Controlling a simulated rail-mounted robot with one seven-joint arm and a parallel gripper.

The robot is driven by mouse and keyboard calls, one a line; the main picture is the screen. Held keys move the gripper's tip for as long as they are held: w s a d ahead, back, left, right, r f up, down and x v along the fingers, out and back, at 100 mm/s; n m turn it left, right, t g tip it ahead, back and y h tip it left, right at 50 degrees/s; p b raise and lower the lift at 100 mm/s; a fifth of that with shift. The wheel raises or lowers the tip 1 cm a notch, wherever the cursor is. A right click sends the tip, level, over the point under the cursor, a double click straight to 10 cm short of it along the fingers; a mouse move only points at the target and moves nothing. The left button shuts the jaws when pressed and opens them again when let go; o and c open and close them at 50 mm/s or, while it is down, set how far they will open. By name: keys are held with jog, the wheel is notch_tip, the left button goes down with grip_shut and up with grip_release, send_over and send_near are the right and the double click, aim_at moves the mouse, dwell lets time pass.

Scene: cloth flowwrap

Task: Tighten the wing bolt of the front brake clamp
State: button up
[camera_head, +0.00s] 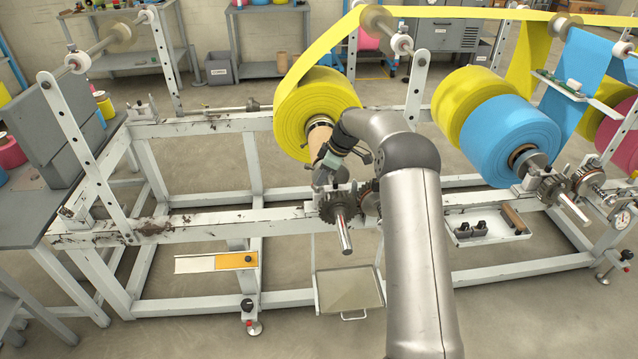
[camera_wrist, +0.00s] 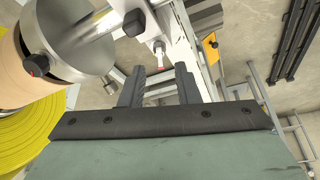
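My gripper (camera_wrist: 158,82) shows in the wrist view with two dark fingers apart and nothing seen between them. In the head view it (camera_head: 325,172) is at the front end of the yellow roll's shaft, partly hidden by my arm. Ahead of the fingertips in the wrist view is a small bolt-like metal part (camera_wrist: 158,48) against the white frame. I cannot tell which of these is the wing bolt. The brake clamp is not clearly seen in the head view.
The yellow roll (camera_head: 315,105) with its cardboard core is beside my gripper. Its metal flange (camera_wrist: 75,40) is close on the left in the wrist view. Dark gears (camera_head: 338,207) and a protruding shaft (camera_head: 345,238) lie just below. The white frame (camera_head: 230,220) runs along the front.

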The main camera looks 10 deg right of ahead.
aim_at(317, 188)
jog(key=shift+x, duration=2)
grip_shut()
jog(key=shift+m+b, duration=0.3)
jog(key=m+t+h+b, duration=0.1)
jog(key=m, duration=0.1)
jog(key=shift+s+m+b, duration=0.1)
jog(key=shift+m+b, duration=0.2)
jog(key=shift+a+m+t+h+b, duration=0.1)
jog(key=shift+m+t+h+b, duration=0.3)
jog(key=shift+m, duration=1)
